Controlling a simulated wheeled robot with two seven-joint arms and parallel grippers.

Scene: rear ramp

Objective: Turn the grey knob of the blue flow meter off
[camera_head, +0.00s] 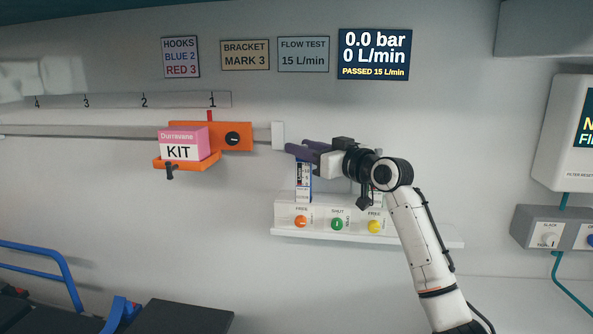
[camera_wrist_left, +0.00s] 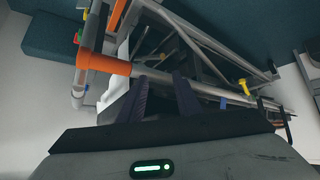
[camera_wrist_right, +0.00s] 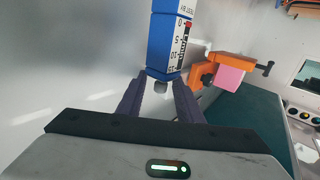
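The blue flow meter (camera_head: 303,181) stands at the wall below my right gripper (camera_head: 297,147), which hides its upper part in the head view. In the right wrist view the blue flow meter (camera_wrist_right: 168,43) shows its white scale, with the small grey knob (camera_wrist_right: 160,87) at its near end. The knob lies between the two spread purple fingers of my right gripper (camera_wrist_right: 159,86); contact cannot be told. The knob is not seen in the head view. My left gripper (camera_wrist_left: 160,78) is open and empty in the left wrist view. The display (camera_head: 375,54) reads 0.0 bar, 0 L/min, PASSED 15 L/min.
A white panel (camera_head: 284,222) with orange, green and yellow buttons is below the meter. Left of it, an orange bracket (camera_head: 238,136) on the rail carries a pink KIT box (camera_head: 183,143). A stretcher frame (camera_wrist_left: 209,52) with an orange bar (camera_wrist_left: 105,64) is near my left gripper.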

